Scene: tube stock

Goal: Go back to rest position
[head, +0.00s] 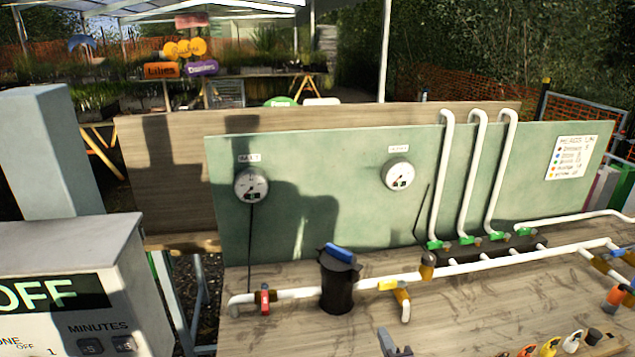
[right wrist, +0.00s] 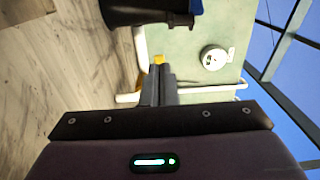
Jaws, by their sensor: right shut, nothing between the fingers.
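My right gripper (head: 394,345) shows only as a grey fingertip part at the bottom edge of the head view, over the wooden bench top. In the right wrist view its two fingers (right wrist: 160,85) are together with nothing held between them. The white pipe, a yellow fitting and the green board lie beyond the fingertips there. I see no contact with them. My left gripper is not in view.
A black filter housing with a blue top (head: 338,280) stands on the white pipe run (head: 470,265). A green board (head: 320,185) with two gauges rises behind. A controller box reading OFF (head: 65,270) is at left.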

